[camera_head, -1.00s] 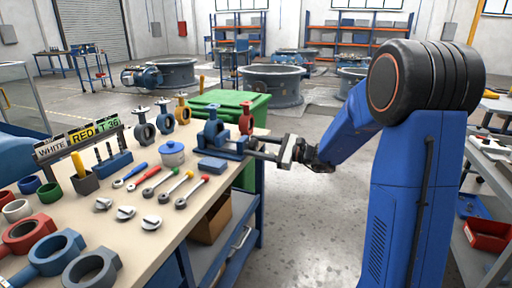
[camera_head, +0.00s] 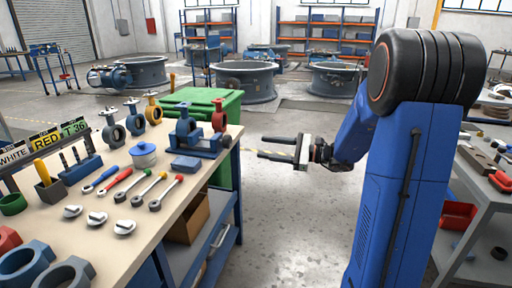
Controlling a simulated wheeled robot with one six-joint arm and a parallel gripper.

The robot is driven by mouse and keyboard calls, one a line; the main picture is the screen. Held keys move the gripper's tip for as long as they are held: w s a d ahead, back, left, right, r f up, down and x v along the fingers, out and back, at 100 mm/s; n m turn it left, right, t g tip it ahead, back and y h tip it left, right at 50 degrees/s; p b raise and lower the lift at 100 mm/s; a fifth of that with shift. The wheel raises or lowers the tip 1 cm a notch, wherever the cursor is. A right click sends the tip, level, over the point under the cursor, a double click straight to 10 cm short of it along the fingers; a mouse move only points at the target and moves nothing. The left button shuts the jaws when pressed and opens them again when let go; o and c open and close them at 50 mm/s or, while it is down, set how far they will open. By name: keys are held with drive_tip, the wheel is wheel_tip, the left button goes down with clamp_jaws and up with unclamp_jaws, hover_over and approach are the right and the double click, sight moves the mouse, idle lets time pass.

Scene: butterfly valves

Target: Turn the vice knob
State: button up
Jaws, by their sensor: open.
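The blue vice (camera_head: 208,146) stands at the right edge of the workbench, with a blue ring-shaped valve body (camera_head: 185,128) upright at it. Its end facing my gripper looks dark and small, and I cannot make out the knob's shape or angle. My gripper (camera_head: 261,147) is to the right of the vice, beyond the bench edge and over the floor. Its two dark fingers point left toward the vice, spread apart with nothing between them. A clear gap separates the fingertips from the vice.
The workbench (camera_head: 140,219) holds several screwdriver-like tools, a blue-lidded pot (camera_head: 143,154), rings and small valves. A green bin (camera_head: 205,98) stands behind it. A grey shelf unit (camera_head: 487,205) is at the right.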

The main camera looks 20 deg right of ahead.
drive_tip(key=shift+v, duration=1.35)
drive_tip(key=s+a+f+n+g+h, duration=0.25)
drive_tip(key=s+a+n+g, duration=0.2)
drive_tip(key=s+a, duration=0.4)
drive_tip(key=s+a+f+n+g+h, duration=0.2)
drive_tip(key=s+a+n+g+h, duration=0.3)
drive_tip(key=s, duration=0.7)
drive_tip(key=s+d+f+n+t+h, duration=0.1)
drive_tip(key=s+d+n+t+h, duration=0.1)
drive_tip(key=s+n, duration=0.3)
drive_tip(key=s+d+n+t+h, duration=0.1)
drive_tip(key=s+d+n+h, duration=0.3)
drive_tip(key=s, duration=0.4)
drive_tip(key=shift+d+f+n+t+h, duration=0.4)
drive_tip(key=shift+n+h, duration=0.15)
drive_tip(key=shift+n, duration=0.1)
